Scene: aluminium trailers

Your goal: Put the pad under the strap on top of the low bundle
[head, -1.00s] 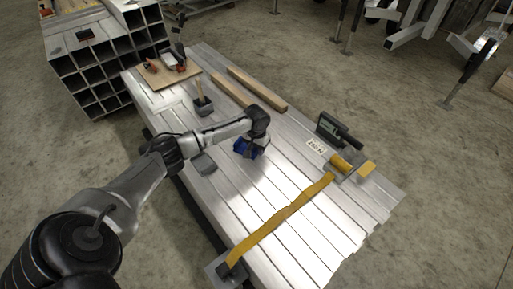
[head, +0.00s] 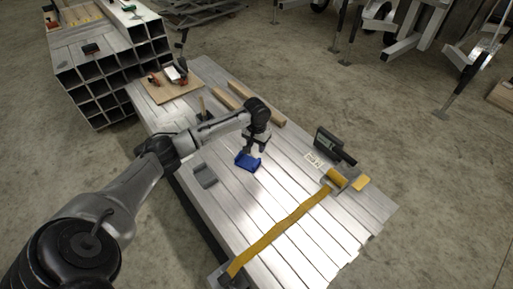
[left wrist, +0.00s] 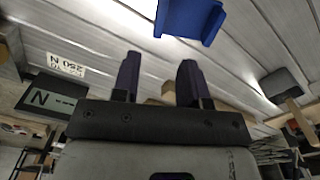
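A blue angled pad (head: 247,162) lies on the low bundle (head: 285,185) of aluminium profiles, left of the strap and apart from it. It also shows at the top of the left wrist view (left wrist: 190,18). The yellow strap (head: 280,231) crosses the bundle from the near edge to a buckle with a yellow roll (head: 338,176). Nothing blue shows under it. My left gripper (head: 255,151) is just above the pad, pointing down. Its two fingers (left wrist: 158,80) are apart with nothing between them. My right gripper is not in view.
A grey block (head: 204,175) lies left of the pad. Two wooden battens (head: 236,97), a board with tools (head: 170,82) and a dark device with a screen (head: 327,141) also lie on the bundle. A taller stack of square tubes (head: 110,75) stands behind left.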

